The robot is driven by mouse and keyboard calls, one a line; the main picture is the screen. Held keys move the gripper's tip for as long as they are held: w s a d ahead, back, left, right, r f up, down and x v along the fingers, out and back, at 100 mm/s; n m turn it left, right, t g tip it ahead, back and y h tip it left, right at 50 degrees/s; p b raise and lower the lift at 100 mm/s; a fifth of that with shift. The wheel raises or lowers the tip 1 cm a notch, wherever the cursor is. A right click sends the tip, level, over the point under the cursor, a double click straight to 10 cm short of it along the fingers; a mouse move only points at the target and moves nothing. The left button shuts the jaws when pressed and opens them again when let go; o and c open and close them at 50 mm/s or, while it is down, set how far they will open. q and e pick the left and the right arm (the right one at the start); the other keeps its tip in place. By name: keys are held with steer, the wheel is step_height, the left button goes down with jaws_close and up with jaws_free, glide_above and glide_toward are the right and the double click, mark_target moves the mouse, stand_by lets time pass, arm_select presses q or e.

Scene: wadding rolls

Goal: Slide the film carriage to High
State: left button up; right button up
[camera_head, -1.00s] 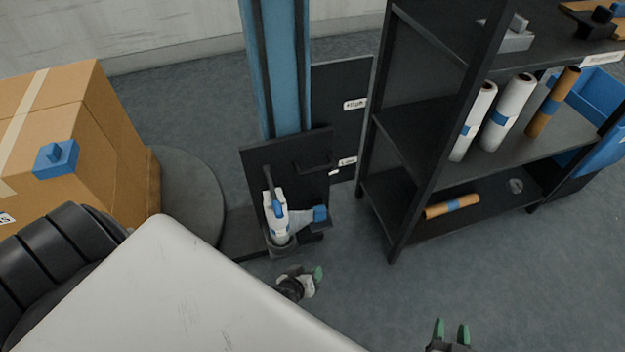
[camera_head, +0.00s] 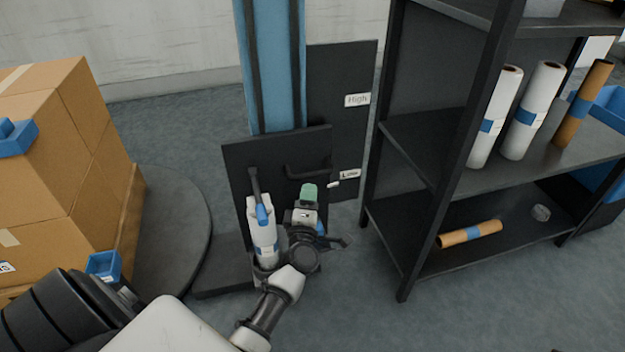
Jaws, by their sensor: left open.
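The film carriage is a black plate (camera_head: 237,165) low on the blue mast (camera_head: 273,70). It carries a dark bar handle (camera_head: 292,170) and an upright white film roll (camera_head: 262,235) with a blue band. A small white pointer (camera_head: 333,185) at its right side is just below the "Low" label (camera_head: 349,174). The "High" label (camera_head: 357,100) is further up the dark board. My left gripper (camera_head: 308,194), with green fingertips, is open just below the handle, in front of the carriage. I cannot tell whether it touches the handle. My right gripper is not in view.
A black shelf (camera_head: 400,220) with white and brown rolls stands close on the right. Stacked cardboard boxes (camera_head: 50,170) stand on a round grey turntable (camera_head: 175,225) at left. Open floor lies at the lower right.

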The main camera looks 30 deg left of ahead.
mark_target(312, 177)
arm_select(q)
steer(key=b+x, duration=0.1)
steer(key=x, duration=0.6)
steer(key=shift+w+b, duration=0.25)
steer(key=shift+b, duration=0.05)
jaws_close()
